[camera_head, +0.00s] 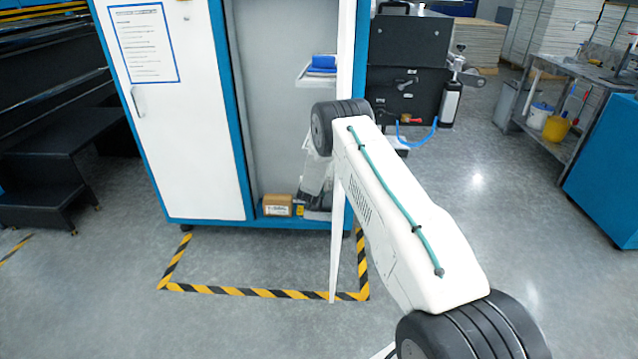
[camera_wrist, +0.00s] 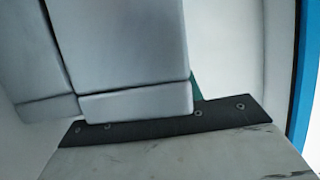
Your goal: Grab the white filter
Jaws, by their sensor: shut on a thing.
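My gripper (camera_head: 315,196) reaches down inside the open cabinet, near its floor at the right side. It is small and partly hidden by my arm in the head view. In the wrist view, its scratched pale metal and dark bolted strip (camera_wrist: 205,126) fill the lower part. A smooth pale block, apparently the white filter (camera_wrist: 125,50), lies against that strip, and my gripper is shut on it. The far jaw cannot be made out. A similar pale block (camera_wrist: 25,60) stands close on the left. The filter is not clear in the head view.
The cabinet (camera_head: 229,110) has a blue frame. A small cardboard box (camera_head: 277,206) sits on its floor left of my gripper. A shelf (camera_head: 316,76) with a blue item is above. Yellow-black tape (camera_head: 250,292) marks the clear floor in front. A dark machine (camera_head: 408,80) stands right.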

